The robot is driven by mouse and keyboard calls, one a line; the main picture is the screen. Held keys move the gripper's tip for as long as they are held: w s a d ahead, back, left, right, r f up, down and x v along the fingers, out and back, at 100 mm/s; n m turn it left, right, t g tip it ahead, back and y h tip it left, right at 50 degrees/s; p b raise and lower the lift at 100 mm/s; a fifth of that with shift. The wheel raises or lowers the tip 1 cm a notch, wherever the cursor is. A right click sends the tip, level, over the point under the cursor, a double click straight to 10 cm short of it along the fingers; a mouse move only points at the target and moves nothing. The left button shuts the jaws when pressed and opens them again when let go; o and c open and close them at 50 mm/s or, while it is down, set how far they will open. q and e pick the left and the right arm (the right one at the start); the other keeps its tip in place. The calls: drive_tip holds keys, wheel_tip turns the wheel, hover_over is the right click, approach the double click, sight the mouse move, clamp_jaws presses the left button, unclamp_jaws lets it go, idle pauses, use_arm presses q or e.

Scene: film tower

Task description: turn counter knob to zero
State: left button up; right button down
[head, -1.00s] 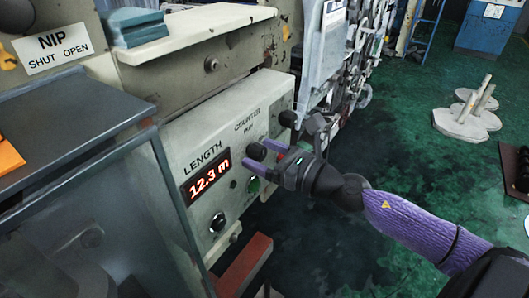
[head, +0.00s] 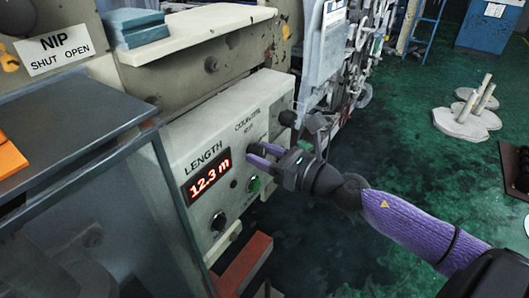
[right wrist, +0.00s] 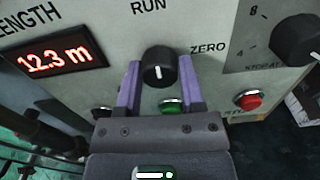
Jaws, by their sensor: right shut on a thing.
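The counter panel (head: 240,117) carries a black knob (right wrist: 159,66) with a white line on its face. In the right wrist view RUN is printed above the knob and ZERO to its right; the line looks roughly upright in that picture. My right gripper (right wrist: 160,72) has its purple fingers on either side of the knob, shut on it. In the head view the gripper (head: 259,155) hides most of the knob. The red length display (head: 206,180) reads 12.3 m and also shows in the right wrist view (right wrist: 54,60). My left gripper is out of view.
A green button (right wrist: 172,107) and a red button (right wrist: 248,100) sit below the knob. Another black knob (right wrist: 297,38) is at the right. A grey cabinet (head: 75,120) stands left of the panel. The green floor to the right is mostly open.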

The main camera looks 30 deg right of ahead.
drive_tip(key=m+p, duration=0.1)
drive_tip(key=m, duration=0.2)
drive_tip(key=shift+r+p, duration=0.15)
drive_tip(key=shift+p, duration=0.25)
drive_tip(key=m+p, duration=0.1)
drive_tip(key=m, duration=0.1)
drive_tip(key=shift+m+p, duration=0.3)
drive_tip(key=shift+p, duration=0.05)
drive_tip(key=shift+m+p, duration=0.55)
drive_tip(key=shift+m, duration=0.45)
drive_tip(key=m+p, duration=0.3)
drive_tip(key=m, duration=0.2)
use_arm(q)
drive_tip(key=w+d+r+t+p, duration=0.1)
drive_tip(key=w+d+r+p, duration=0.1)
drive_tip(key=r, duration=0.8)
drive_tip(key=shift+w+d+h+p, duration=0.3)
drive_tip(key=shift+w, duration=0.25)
use_arm(e)
drive_tip(key=shift+m, duration=2.3)
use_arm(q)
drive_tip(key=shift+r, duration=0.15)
use_arm(e)
drive_tip(key=shift+c, duration=1)
unclamp_jaws()
